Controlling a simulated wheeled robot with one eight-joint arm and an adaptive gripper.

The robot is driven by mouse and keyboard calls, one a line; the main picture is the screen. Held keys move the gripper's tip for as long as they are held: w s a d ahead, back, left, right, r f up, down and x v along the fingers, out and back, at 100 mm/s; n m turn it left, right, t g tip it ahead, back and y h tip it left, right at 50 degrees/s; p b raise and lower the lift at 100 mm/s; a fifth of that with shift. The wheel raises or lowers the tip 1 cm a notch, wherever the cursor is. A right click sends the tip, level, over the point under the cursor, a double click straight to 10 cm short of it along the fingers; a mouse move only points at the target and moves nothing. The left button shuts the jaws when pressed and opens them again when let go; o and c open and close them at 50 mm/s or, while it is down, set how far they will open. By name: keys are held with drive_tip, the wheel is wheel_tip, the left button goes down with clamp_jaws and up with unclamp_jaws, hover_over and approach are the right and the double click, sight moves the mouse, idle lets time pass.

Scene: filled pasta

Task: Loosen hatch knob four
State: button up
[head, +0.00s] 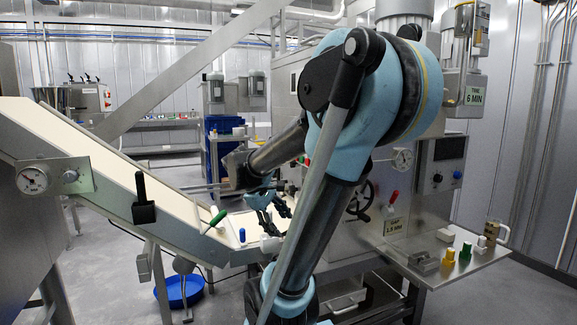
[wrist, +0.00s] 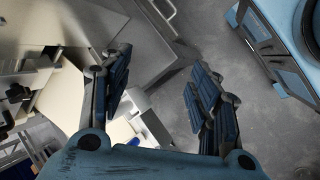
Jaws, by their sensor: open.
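My gripper (head: 272,208) is in the middle of the head view, above the lower end of the cream conveyor and in front of the steel machine. In the wrist view my gripper (wrist: 160,68) has its two dark fingers wide apart, with nothing between them. I cannot pick out a hatch or a knob marked four in either view. A handwheel (head: 361,201) and a red-topped lever (head: 393,198) sit on the machine front, right of my gripper. My own arm hides part of the machine.
A blue bowl (head: 180,291) is below. A right shelf holds a yellow piece (head: 465,252) and a green piece (head: 449,257). Floor is clear at right.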

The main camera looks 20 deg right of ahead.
drive_tip(key=w+a+r+n+h, duration=0.1)
drive_tip(key=w+r+n+h, duration=0.25)
drive_tip(key=w, duration=0.65)
drive_tip(key=w+a+r+n+g+h, duration=0.1)
drive_tip(key=w+r+n+h, duration=0.3)
drive_tip(key=w, duration=0.6)
drive_tip(key=w+r+n+h, duration=0.2)
drive_tip(key=w+r+h, duration=0.25)
drive_tip(key=w, duration=0.55)
drive_tip(key=s+d, duration=0.1)
drive_tip(key=d, duration=1.6)
drive_tip(key=shift+r, duration=0.1)
drive_tip(key=c, duration=1.1)
